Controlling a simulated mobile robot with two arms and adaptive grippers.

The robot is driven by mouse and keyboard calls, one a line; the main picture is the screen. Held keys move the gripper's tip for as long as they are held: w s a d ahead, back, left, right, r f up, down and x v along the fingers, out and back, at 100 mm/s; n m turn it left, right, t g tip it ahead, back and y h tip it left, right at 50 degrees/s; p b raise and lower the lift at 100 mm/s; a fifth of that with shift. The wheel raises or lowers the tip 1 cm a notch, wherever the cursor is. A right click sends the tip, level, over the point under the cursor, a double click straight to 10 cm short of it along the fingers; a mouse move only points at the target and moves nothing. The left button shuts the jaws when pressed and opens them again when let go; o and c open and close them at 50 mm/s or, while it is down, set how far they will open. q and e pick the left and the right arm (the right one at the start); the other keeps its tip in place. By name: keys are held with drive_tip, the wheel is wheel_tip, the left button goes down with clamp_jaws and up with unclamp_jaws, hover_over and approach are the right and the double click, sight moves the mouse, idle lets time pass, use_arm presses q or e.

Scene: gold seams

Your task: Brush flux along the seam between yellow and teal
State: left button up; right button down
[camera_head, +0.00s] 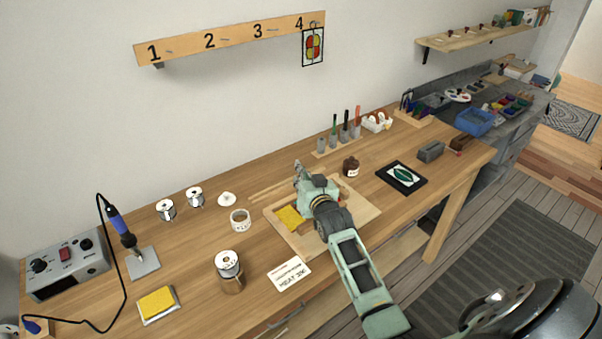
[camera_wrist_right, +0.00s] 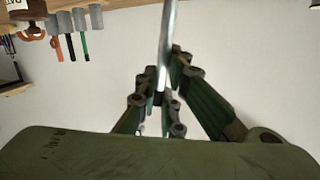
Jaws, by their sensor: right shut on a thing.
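My right gripper (camera_head: 299,172) is above the far side of the wooden work board (camera_head: 364,210). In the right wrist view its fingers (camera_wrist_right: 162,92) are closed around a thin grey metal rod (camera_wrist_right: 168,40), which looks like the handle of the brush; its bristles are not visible. A yellow piece (camera_head: 289,218) lies on the board, left of my gripper. No teal piece or seam shows; my gripper and arm cover much of the board. A small brown jar (camera_head: 351,167), possibly flux, stands right of the gripper. My left gripper is out of view.
A soldering iron (camera_head: 121,230) stands at left beside its control box (camera_head: 66,263). A yellow sponge (camera_head: 157,303), solder spools (camera_head: 195,197) and a card (camera_head: 289,273) lie nearby. A tool rack (camera_head: 341,139) and black leaf panel (camera_head: 401,178) are to the right.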

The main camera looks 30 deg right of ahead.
drive_tip(key=shift+s+d+p, duration=0.15)
drive_tip(key=shift+s+p, duration=1.8)
drive_tip(key=shift+s, duration=0.7)
idle(0.6)
wheel_tip(320, 180, up, 6)
drive_tip(key=p, duration=0.6)
idle(0.6)
